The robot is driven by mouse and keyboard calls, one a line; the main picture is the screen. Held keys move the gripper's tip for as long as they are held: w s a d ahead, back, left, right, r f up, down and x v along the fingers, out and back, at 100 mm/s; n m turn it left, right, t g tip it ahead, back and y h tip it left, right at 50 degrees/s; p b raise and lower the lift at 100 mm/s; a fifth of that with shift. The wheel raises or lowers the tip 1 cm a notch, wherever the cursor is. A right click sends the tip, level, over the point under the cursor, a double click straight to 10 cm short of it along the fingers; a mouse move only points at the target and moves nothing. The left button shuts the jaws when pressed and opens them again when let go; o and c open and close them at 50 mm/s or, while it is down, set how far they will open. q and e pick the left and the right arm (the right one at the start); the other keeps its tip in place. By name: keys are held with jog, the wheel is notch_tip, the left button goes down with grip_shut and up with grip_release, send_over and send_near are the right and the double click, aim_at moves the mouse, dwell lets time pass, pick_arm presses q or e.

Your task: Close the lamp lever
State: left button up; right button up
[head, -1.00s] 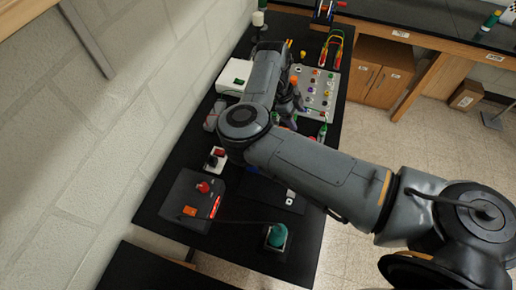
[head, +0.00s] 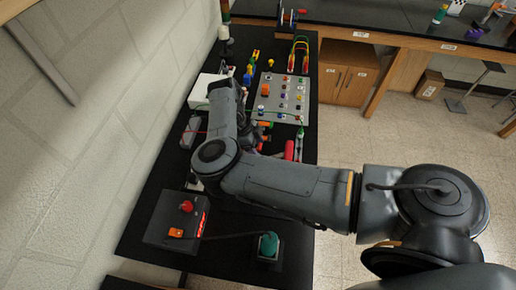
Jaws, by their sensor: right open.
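A teal dome-shaped lamp (head: 268,243) sits on a dark base at the near right corner of the black bench. A dark cable runs from it to a dark box (head: 160,220) with a red knob (head: 186,206) and an orange switch (head: 176,232). I cannot tell which part is the lamp lever; my arm hides some of the bench middle. My right gripper (head: 258,137) is open, just below the near left corner of the grey button panel, mostly shaded and partly covered by my arm. I see nothing held in it. My left gripper is out of view.
The grey panel (head: 281,98) with several coloured buttons lies at mid bench. A red cylinder (head: 289,150) lies right of my gripper. A white box (head: 207,92) stands by the wall on the left. The bench front between the dark box and lamp is clear apart from the cable.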

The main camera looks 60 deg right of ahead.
jog(key=shift+s+d+f, duration=0.1)
jog(key=shift+s+f, duration=0.1)
jog(key=shift+f, duration=0.4)
jog(key=shift+c, duration=0.3)
